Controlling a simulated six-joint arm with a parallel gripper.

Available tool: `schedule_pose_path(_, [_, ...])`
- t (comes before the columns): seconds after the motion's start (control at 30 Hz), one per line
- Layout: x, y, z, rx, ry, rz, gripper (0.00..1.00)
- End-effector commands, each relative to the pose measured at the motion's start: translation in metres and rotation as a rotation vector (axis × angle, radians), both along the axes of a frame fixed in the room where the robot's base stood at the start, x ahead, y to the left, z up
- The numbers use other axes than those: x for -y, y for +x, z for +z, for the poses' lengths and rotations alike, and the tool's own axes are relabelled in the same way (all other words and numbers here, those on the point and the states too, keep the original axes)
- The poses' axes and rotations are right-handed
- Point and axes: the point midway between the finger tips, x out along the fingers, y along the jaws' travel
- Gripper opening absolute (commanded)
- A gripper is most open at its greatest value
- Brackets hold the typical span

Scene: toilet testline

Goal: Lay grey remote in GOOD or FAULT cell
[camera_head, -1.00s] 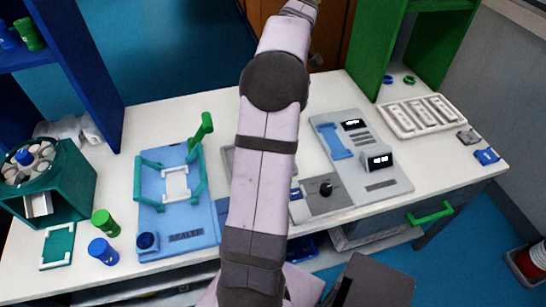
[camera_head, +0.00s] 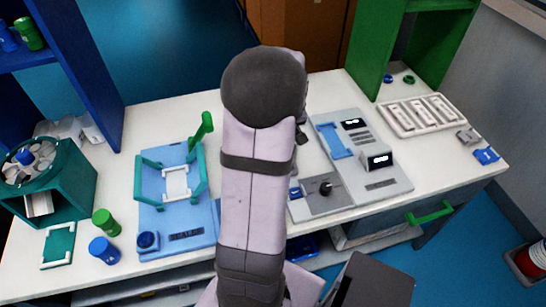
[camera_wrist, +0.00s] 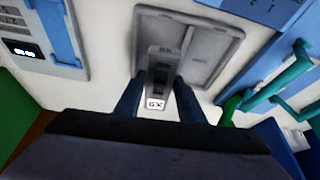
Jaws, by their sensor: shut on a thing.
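My gripper (camera_wrist: 157,95) is shut on the grey remote (camera_wrist: 157,80) in the wrist view. The remote is a narrow grey body with a small pale patch with dark marks at its near end. Beyond and partly behind it is a grey tray (camera_wrist: 209,62) with recessed parts. Whether the remote touches the tray I cannot tell. No GOOD or FAULT wording is readable. In the head view my arm hides the gripper, the remote and most of the tray's place.
A blue fixture (camera_head: 185,215) with teal posts stands left of my arm. A grey test panel (camera_head: 375,165) with small displays and a box with a knob (camera_head: 320,195) stand to the right. A white slotted tray (camera_head: 425,115) is at the far right. Green (camera_head: 104,222) and blue (camera_head: 103,250) cylinders stand front left.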

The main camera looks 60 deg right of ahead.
Motion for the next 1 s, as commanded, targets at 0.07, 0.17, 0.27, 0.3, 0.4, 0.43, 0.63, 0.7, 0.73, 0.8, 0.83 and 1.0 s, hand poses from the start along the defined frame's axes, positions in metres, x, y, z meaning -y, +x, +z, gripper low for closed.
schedule_pose_path(0.07, [0.006, 0.000, 0.001, 0.000, 0.002, -0.019, 0.07])
schedule_pose_path(0.17, [0.010, 0.000, 0.002, 0.000, 0.003, -0.039, 0.07])
schedule_pose_path(0.27, [0.010, 0.000, 0.002, 0.000, 0.003, -0.051, 0.07])
schedule_pose_path(0.3, [0.010, 0.000, 0.002, 0.000, 0.003, -0.052, 0.07])
schedule_pose_path(0.4, [0.010, 0.000, -0.001, 0.000, 0.004, -0.054, 0.07])
schedule_pose_path(0.43, [0.010, 0.000, -0.004, 0.000, 0.006, -0.054, 0.07])
schedule_pose_path(0.63, [0.009, 0.000, -0.034, -0.002, 0.009, -0.052, 0.07])
schedule_pose_path(0.7, [0.009, 0.000, -0.044, -0.001, 0.008, -0.052, 0.07])
schedule_pose_path(0.73, [0.009, 0.000, -0.048, -0.001, 0.008, -0.053, 0.07])
schedule_pose_path(0.8, [0.010, 0.000, -0.056, -0.001, 0.007, -0.052, 0.07])
schedule_pose_path(0.83, [0.010, 0.000, -0.057, 0.000, 0.006, -0.051, 0.07])
schedule_pose_path(1.0, [0.010, 0.000, -0.061, 0.000, 0.003, -0.051, 0.07])
